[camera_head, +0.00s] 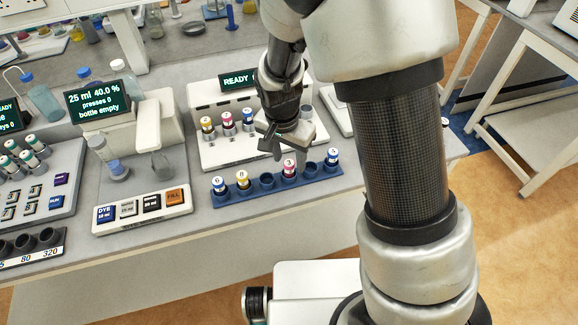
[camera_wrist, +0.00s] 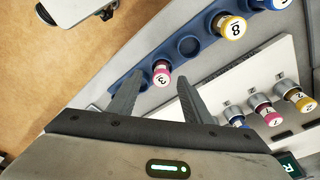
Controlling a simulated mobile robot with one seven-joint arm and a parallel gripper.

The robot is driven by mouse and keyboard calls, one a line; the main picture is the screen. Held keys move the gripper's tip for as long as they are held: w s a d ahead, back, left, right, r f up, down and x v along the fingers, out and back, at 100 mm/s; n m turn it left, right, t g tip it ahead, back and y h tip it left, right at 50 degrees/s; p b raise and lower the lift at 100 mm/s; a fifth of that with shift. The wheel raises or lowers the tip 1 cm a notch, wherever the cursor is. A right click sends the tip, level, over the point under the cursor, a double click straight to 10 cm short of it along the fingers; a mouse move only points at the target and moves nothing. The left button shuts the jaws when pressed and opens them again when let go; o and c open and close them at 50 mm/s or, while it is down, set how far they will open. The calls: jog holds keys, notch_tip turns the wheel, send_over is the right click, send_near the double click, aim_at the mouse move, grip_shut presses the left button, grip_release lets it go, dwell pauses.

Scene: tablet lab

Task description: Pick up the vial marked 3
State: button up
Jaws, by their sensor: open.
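The vial marked 3 (camera_head: 289,166) has a pink cap with a white top. It stands upright in the blue rack (camera_head: 268,193) near the front edge of the bench. In the wrist view the vial marked 3 (camera_wrist: 161,78) appears between the two fingertips, with space on both sides. My gripper (camera_head: 275,148) is open and empty, just above and behind the rack in the head view. The fingers also show in the wrist view (camera_wrist: 159,82). I see no contact with the vial.
The rack also holds blue-capped vials (camera_head: 218,184) (camera_head: 332,156) and yellow-capped vial 8 (camera_head: 242,178); empty holes flank vial 3. Behind stands a white device with a READY screen (camera_head: 237,80) and several capped vials (camera_head: 226,118). A button panel (camera_head: 140,212) lies left.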

aim_at(289, 163)
jog(key=shift+w+f, duration=0.15)
jog(key=shift+f, duration=0.6)
jog(key=shift+w+f, duration=0.15)
jog(key=shift+f, duration=0.6)
jog(key=c, duration=1.1)
jog(key=shift+c, duration=0.2)
jog(key=shift+r, duration=0.15)
